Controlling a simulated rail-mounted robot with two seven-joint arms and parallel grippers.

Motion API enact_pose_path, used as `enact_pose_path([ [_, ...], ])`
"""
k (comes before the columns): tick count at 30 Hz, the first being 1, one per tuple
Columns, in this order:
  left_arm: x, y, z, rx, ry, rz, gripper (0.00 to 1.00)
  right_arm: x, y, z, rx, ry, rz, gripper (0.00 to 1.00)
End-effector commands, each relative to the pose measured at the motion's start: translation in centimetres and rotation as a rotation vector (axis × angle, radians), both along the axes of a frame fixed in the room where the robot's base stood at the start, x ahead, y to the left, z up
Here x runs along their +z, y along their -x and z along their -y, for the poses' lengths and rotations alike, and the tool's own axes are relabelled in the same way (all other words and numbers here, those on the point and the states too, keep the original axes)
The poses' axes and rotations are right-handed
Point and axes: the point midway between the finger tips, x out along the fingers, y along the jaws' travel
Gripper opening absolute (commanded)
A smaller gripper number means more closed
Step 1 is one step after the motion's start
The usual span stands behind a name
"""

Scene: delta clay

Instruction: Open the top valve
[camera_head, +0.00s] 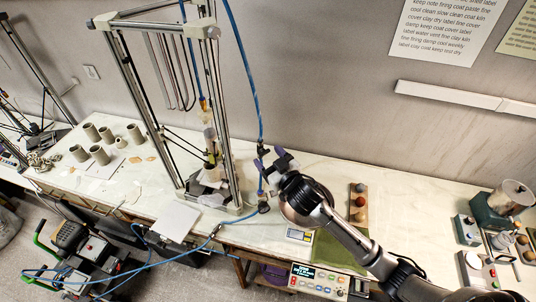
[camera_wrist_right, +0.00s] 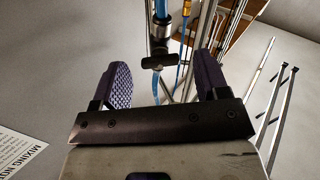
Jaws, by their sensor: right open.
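The top valve (camera_head: 262,150) is a dark fitting on the blue hose that hangs beside the metal frame. In the right wrist view the valve (camera_wrist_right: 158,62) shows a black crosswise handle, with blue hose above and below it. My right gripper (camera_head: 272,162) is at the valve in the head view, its dark purple fingers spread. In the right wrist view the open gripper (camera_wrist_right: 165,78) has one finger on each side of the valve, with gaps, and holds nothing. A lower dark fitting (camera_head: 264,207) is on the hose near the table. My left gripper is not in view.
The tall metal-framed clay printer (camera_head: 226,130) stands left of my right gripper. Several grey cups (camera_head: 92,132) stand on the table at left. A control box (camera_head: 318,281) is at the front edge, and a metal pot (camera_head: 510,197) is at right. Table (camera_head: 400,190) is bare behind my right arm.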

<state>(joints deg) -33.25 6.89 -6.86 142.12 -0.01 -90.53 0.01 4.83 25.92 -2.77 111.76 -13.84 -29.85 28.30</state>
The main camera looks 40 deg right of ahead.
Motion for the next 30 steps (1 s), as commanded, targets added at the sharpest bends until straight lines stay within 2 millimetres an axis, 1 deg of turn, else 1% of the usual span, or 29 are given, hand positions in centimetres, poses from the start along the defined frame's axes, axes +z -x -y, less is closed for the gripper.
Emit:
enact_pose_path([
  [5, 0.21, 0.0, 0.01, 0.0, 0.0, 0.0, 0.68, 0.02, -0.75, 0.09, 0.0, 0.0, -0.001, 0.68],
  [14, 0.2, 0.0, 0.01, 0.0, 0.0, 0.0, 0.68, -0.02, -0.81, 0.09, 0.0, 0.0, -0.001, 0.68],
  [27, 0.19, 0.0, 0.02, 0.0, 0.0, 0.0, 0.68, -0.01, -0.8, 0.09, 0.0, 0.0, -0.001, 0.26],
  [29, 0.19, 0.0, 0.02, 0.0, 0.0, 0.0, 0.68, -0.01, -0.8, 0.09, 0.0, 0.0, 0.0, 0.2],
  [30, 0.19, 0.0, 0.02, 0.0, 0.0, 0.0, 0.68, -0.01, -0.8, 0.09, 0.0, 0.0, 0.0, 0.19],
])
